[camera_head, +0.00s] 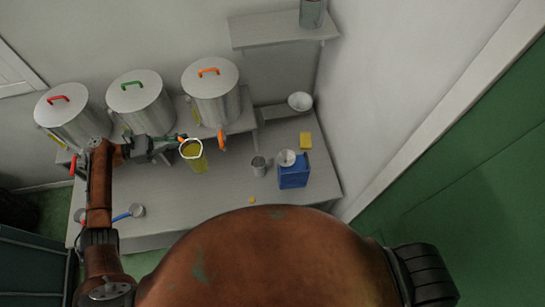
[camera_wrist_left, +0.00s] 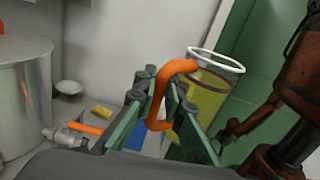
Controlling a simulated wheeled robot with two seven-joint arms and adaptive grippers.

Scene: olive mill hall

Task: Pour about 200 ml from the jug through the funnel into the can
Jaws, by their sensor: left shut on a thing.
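The clear jug (camera_head: 195,158) with a white rim and yellow-green liquid is held above the table, left of the can, and looks about upright. My left gripper (camera_head: 177,141) is shut on its orange handle, which shows between the fingers in the left wrist view (camera_wrist_left: 160,95); the jug (camera_wrist_left: 212,95) is beyond them. The blue can (camera_head: 293,176) stands on the right of the table. The white funnel (camera_head: 286,157) sits at the can's top; its spout is hidden. A sliver of blue, likely the can, shows behind the fingers in the wrist view.
A metal cup (camera_head: 259,166) stands just left of the can. A yellow sponge (camera_head: 305,140) and white bowl (camera_head: 300,101) are behind it. Three steel vats (camera_head: 212,98) with taps line the back. A blue-handled metal scoop (camera_head: 137,210) lies front left.

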